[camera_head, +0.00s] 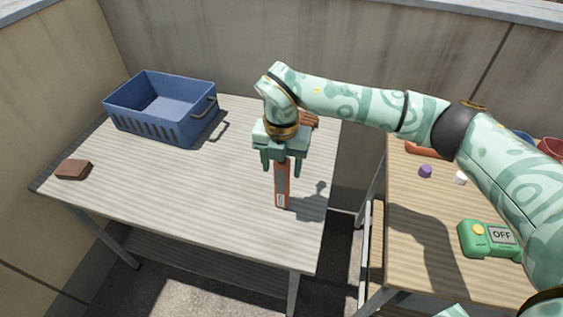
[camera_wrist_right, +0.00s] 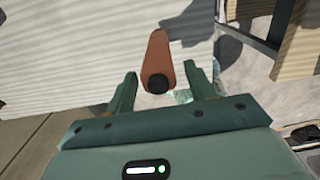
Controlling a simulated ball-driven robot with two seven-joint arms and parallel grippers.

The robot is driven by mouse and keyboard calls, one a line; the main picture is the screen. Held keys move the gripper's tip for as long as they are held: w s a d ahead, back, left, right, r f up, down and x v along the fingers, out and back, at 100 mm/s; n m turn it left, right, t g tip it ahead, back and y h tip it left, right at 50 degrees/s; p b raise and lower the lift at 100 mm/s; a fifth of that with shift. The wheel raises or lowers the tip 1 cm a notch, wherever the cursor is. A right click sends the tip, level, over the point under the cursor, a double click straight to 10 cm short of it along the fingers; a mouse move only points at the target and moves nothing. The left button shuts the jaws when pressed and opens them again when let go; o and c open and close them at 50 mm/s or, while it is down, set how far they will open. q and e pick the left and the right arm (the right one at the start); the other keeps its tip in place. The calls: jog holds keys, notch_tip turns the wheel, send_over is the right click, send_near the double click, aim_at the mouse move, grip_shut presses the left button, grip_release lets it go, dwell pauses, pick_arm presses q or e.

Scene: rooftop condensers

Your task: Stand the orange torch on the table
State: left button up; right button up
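The orange torch (camera_head: 282,184) is upright on the grey slatted table (camera_head: 190,190), near its right edge, and its foot appears to meet the tabletop. My right gripper (camera_head: 281,165) is above it, pointing down, with its two fingers spread on either side of the torch's upper part. In the right wrist view the torch (camera_wrist_right: 158,58) shows end-on with a dark tip, and clear gaps separate it from both fingers of my right gripper (camera_wrist_right: 160,88). My left gripper is not in view.
A blue basket (camera_head: 165,123) stands at the table's back left. A brown block (camera_head: 73,169) lies at the left edge; another brown piece (camera_head: 310,120) is behind my gripper. A second table (camera_head: 425,205) at right holds a green device reading OFF (camera_head: 488,240) and small items.

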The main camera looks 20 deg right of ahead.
notch_tip(320, 180, up, 12)
jog(key=p, duration=0.3)
jog(key=shift+r+p, duration=0.15)
jog(key=shift+p, duration=0.15)
dwell(1.9)
